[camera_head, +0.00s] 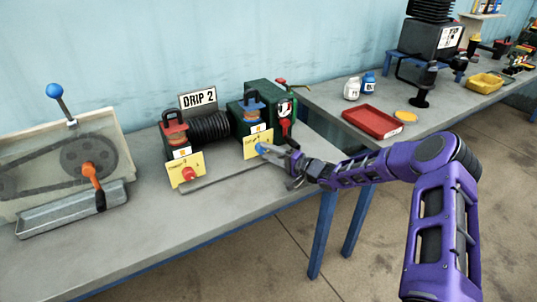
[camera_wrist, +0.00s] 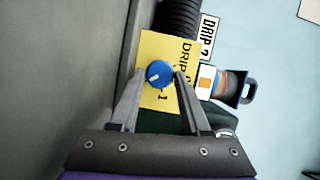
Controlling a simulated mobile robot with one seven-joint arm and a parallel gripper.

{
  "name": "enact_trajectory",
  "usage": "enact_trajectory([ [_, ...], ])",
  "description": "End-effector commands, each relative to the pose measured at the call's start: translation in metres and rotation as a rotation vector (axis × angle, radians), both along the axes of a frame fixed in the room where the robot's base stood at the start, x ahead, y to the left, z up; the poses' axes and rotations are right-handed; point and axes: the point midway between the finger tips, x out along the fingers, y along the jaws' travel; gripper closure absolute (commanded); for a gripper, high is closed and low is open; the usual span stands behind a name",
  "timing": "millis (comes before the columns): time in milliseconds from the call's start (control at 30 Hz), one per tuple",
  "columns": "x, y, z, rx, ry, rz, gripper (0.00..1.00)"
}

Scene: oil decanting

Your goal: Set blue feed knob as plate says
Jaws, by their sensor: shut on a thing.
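The blue feed knob (camera_head: 261,148) sits on the front of the right-hand oiler, in front of a yellow plate (camera_head: 250,145). In the wrist view the blue knob (camera_wrist: 159,74) has a white pointer mark toward its lower left. The yellow plate (camera_wrist: 150,49) behind it reads "DRIP" with a number; the knob and my fingers partly hide its scale. My gripper (camera_head: 272,151) reaches in from the right and is shut on the blue knob, one finger on each side. A "DRIP 2" sign (camera_head: 199,97) stands behind the oilers.
A second oiler with a red knob (camera_head: 189,174) and yellow plate stands to the left. A black bellows (camera_head: 209,128) lies between the oilers. A red tray (camera_head: 373,122) and small bottles stand on the right bench.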

Motion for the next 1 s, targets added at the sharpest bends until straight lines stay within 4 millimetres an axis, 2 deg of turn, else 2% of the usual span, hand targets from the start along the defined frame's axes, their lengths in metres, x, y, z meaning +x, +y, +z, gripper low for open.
enact_trajectory([
  [500,0.0003,0.0002,0.0003,0.02,0.013,-0.001,1.0],
  [533,0.0003,0.0002,0.0003,0.02,0.013,-0.001,0.52],
  [600,0.0003,0.0002,0.0003,0.02,0.013,-0.001,0.41],
  [867,0.0,0.0,0.0,0.018,0.013,-0.001,0.41],
  [1000,-0.0034,-0.0067,0.0008,0.018,0.012,-0.001,0.41],
])
